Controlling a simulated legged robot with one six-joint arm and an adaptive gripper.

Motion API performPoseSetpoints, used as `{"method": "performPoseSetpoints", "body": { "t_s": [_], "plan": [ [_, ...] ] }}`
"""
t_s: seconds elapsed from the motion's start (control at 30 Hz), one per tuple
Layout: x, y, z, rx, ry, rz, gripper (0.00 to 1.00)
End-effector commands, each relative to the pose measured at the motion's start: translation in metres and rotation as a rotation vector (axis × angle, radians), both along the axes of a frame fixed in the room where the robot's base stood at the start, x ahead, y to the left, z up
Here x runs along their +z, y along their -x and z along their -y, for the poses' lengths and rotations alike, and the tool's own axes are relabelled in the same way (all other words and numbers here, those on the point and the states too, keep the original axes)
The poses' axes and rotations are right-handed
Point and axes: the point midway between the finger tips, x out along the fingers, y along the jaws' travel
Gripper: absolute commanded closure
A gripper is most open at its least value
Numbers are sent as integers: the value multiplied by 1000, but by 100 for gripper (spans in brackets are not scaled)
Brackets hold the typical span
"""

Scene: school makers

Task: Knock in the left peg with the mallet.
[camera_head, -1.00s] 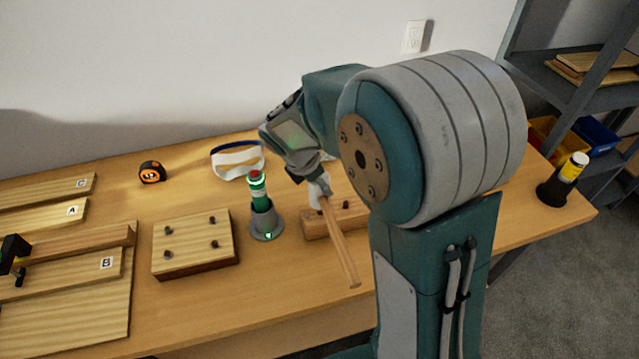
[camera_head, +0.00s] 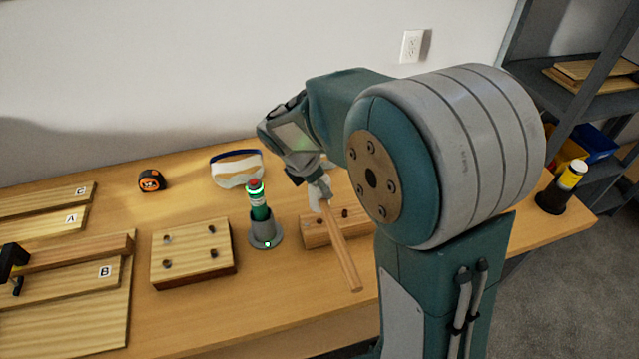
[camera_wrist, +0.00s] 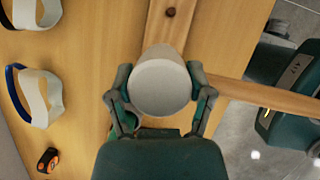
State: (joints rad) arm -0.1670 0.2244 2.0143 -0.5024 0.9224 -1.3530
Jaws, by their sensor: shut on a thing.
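The mallet has a pale grey head (camera_wrist: 160,82) and a long wooden handle (camera_head: 341,250). My gripper (camera_head: 318,183) is shut on the mallet's head, with one finger on each side in the wrist view (camera_wrist: 160,90). The handle points toward the table's front edge, and to the right in the wrist view (camera_wrist: 270,97). A wooden block (camera_head: 314,236) lies on the table behind and under the mallet. A dark peg (camera_wrist: 171,12) stands in the block's right part.
A green cylinder in a grey holder (camera_head: 267,240) stands just left of the block. A square board with several dark pegs (camera_head: 193,245) lies farther left. White goggles (camera_head: 238,170) and a tape measure (camera_head: 151,181) lie behind. Boards (camera_head: 65,325) fill the left end.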

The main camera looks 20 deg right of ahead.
Motion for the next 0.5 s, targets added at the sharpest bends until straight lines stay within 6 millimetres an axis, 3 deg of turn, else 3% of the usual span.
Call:
{"method": "performPoseSetpoints", "body": {
  "t_s": [0.07,0.27,0.5],
  "plan": [
    [-6,0,0,0,1,-2,94],
    [-63,1,0,0,2,-6,94],
    [-20,-1,0,-1,0,8,94]
  ]
}}
